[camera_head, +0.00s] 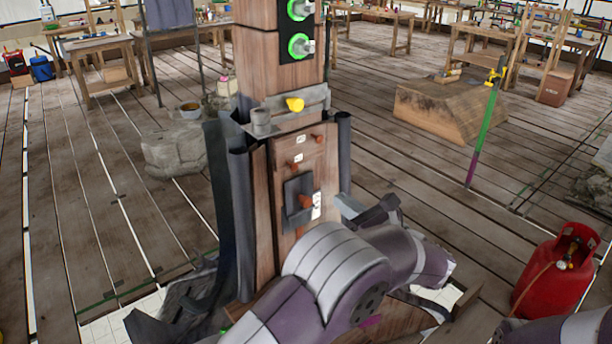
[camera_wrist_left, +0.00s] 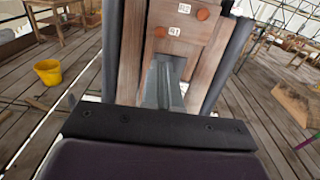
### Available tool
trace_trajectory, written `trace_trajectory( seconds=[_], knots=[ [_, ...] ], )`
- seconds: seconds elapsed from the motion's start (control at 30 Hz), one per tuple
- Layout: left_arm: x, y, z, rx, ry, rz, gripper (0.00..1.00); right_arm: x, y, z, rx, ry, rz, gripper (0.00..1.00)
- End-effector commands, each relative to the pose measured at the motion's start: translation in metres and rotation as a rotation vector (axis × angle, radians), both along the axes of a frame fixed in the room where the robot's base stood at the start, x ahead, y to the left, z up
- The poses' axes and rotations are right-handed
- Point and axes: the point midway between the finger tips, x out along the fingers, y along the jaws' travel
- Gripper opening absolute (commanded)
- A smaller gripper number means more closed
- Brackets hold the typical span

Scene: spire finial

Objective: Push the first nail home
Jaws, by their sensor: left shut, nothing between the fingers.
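A wooden post (camera_head: 255,75) stands in the middle with a board (camera_head: 285,146) on its front. Two orange-brown nails stick out of the board: a right upper one (camera_head: 317,138) and a left lower one (camera_head: 292,169). Both show in the wrist view, the upper (camera_wrist_left: 203,14) and the lower (camera_wrist_left: 160,32), beside small white labels. A third nail-like peg (camera_head: 305,201) sits at a dark plate (camera_head: 291,188) lower down. Contact cannot be told.
Dark cloth (camera_head: 240,185) hangs beside the post. A red gas cylinder (camera_head: 556,275) stands at right, a wooden block (camera_head: 450,108) behind, and a yellow bucket (camera_wrist_left: 48,72) at left.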

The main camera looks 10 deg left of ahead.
Motion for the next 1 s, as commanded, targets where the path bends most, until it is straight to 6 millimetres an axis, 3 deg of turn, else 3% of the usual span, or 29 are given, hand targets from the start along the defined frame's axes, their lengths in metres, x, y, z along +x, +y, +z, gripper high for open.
trace_trajectory(
  seconds=[0.17,0.7,1.0],
  knots=[
    [0.010,0.013,0.003,0.002,0.002,0.002,0.00,0.000,0.000,0.011,0.000,0.000,0.000,0.62],
    [0.075,0.098,0.004,0.002,0.004,0.002,0.00,0.000,0.000,0.065,0.000,0.000,0.000,0.62],
    [0.086,0.111,0.000,0.002,0.002,0.000,0.00,0.000,0.000,0.071,0.000,0.000,0.000,0.62]
  ],
)
